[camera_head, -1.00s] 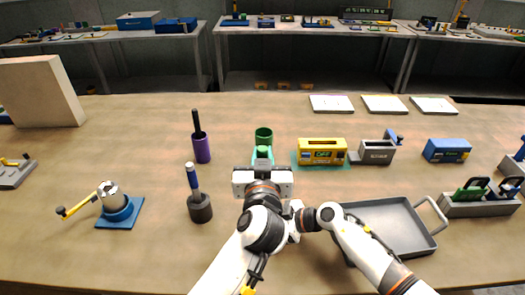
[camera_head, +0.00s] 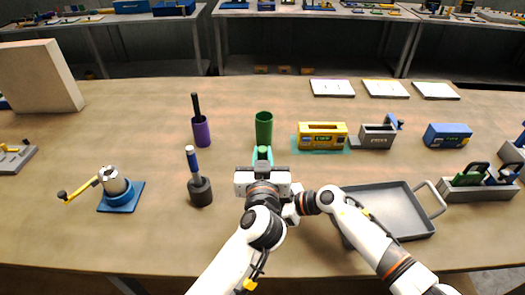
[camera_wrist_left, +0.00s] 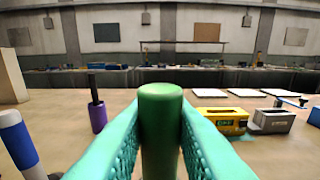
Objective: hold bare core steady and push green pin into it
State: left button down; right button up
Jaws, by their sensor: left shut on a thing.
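My left gripper (camera_head: 263,160) has teal ribbed fingers, shut on a solid green cylinder that looks like the green pin (camera_head: 263,151). In the left wrist view the green pin (camera_wrist_left: 160,110) stands upright between both fingers. A hollow green cup (camera_head: 264,128) stands on the table just behind it. In the wrist view that cup is not seen apart from the pin. I cannot tell which thing is the bare core. My right arm comes in from the lower right and ends behind the left wrist; its gripper is hidden.
A yellow slotted block (camera_head: 322,136) and a grey slotted block (camera_head: 376,136) are to the right. A grey tray (camera_head: 400,238) lies near the right arm. A purple holder (camera_head: 201,133), a dark base with blue handle (camera_head: 199,190) and a cranked blue fixture (camera_head: 120,196) are left.

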pick_arm(q)
jog(key=shift+f, duration=1.05)
jog(key=shift+f, duration=0.1)
jog(key=c, duration=1.2)
grip_release()
jog(key=s, duration=1.2)
jog(key=shift+r, duration=0.3)
